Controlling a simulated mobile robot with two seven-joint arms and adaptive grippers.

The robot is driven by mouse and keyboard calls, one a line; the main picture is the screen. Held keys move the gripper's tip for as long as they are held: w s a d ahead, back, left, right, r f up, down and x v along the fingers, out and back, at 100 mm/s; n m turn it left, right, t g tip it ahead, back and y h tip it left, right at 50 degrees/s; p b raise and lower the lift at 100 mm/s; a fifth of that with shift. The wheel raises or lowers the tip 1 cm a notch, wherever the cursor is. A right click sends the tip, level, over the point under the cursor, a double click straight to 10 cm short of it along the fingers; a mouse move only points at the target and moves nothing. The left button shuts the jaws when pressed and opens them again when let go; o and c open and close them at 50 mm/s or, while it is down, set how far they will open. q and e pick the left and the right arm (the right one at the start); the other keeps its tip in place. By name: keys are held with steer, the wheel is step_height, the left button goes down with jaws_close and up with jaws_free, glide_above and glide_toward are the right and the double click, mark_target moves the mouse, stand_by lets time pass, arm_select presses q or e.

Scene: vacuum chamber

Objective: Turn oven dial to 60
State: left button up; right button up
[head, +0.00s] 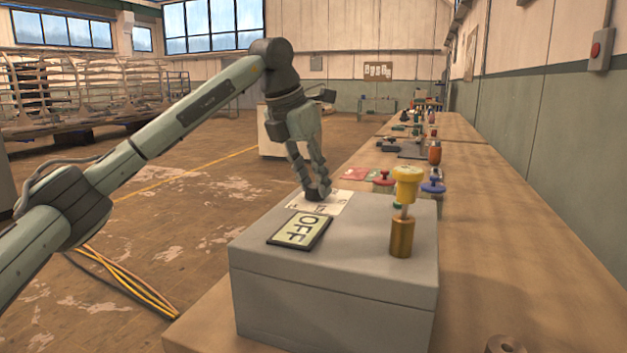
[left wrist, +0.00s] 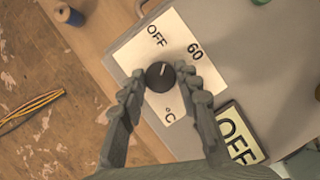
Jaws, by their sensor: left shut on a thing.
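The oven dial (left wrist: 160,76) is a small black knob on a white label plate (left wrist: 135,58) on top of a grey box (head: 335,300). The plate reads OFF, 60 and °C. The dial's white mark points up and slightly right in the left wrist view, seemingly between OFF and 60. My left gripper (head: 318,190) reaches down from above. Its fingers, also in the left wrist view (left wrist: 160,80), are closed on the dial from both sides. In the head view the fingers partly hide the dial. My right gripper is in neither view.
A display reading OFF (head: 300,230) lies on the box near the dial. A brass valve with a yellow knob (head: 407,185) stands at the box's right. Red (head: 384,178) and blue (head: 433,187) knobs are behind it. The long workbench (head: 520,250) runs along the wall.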

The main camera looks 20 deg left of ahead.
arm_select(q)
steer(key=m+h, duration=0.1)
steer(key=m, duration=0.1)
steer(key=shift+m+g, duration=0.3)
steer(key=shift+m, duration=0.1)
steer(key=m, duration=0.2)
steer(key=shift+w+a+m+g+h, duration=0.1)
steer(key=shift+m+g+h, duration=0.2)
steer(key=shift+h, duration=0.1)
steer(key=shift+m, duration=0.6)
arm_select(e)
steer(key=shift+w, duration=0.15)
arm_select(q)
steer(key=shift+g, duration=0.3)
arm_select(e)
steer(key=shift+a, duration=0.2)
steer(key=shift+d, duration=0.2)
arm_select(q)
steer(key=o, duration=0.9)
steer(key=shift+o, duration=1.3)
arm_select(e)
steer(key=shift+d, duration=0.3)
